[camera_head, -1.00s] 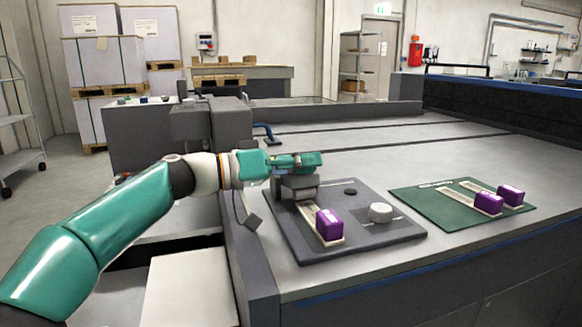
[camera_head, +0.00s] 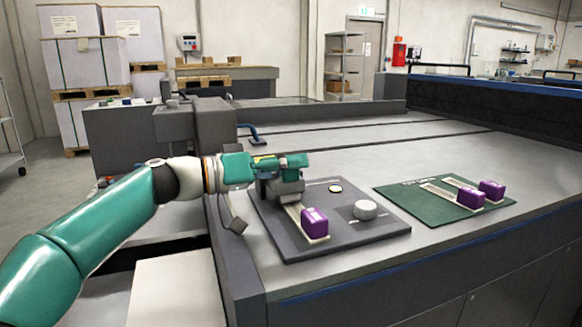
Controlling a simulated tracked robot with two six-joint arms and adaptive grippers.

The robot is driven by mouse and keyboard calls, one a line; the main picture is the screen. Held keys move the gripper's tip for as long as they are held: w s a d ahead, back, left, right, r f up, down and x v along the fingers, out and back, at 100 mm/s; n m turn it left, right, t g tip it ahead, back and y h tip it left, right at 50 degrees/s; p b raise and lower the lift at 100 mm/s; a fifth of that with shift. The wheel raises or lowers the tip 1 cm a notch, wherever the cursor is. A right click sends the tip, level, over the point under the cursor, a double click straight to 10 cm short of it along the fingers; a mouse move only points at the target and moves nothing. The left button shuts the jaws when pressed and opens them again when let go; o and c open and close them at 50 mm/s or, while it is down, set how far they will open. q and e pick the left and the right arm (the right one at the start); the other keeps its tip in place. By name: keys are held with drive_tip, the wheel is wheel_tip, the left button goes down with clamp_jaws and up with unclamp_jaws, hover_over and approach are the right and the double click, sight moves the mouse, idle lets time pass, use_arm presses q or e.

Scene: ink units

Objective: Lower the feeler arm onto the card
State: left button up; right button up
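My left gripper (camera_head: 290,162) reaches in from the left over the back left of a dark grey plate (camera_head: 340,238). It is at the top of a grey block (camera_head: 286,187), which I take to be the feeler arm's part; the gripper covers much of it. I cannot tell whether the fingers are open or shut. A pale strip, which may be the card (camera_head: 293,213), runs from under the grey block to a purple block (camera_head: 314,222) on its front end. Contact between the feeler and the strip is hidden. My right gripper is out of view.
The plate also bears a round pale knob (camera_head: 365,210) and a small white disc (camera_head: 335,188). To its right, a green mat (camera_head: 405,195) holds two pale strips with purple blocks (camera_head: 471,198) (camera_head: 491,190). The bench top (camera_head: 420,155) behind is clear.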

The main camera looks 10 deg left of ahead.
use_arm(q)
drive_tip(key=v, duration=1.2)
idle(0.3)
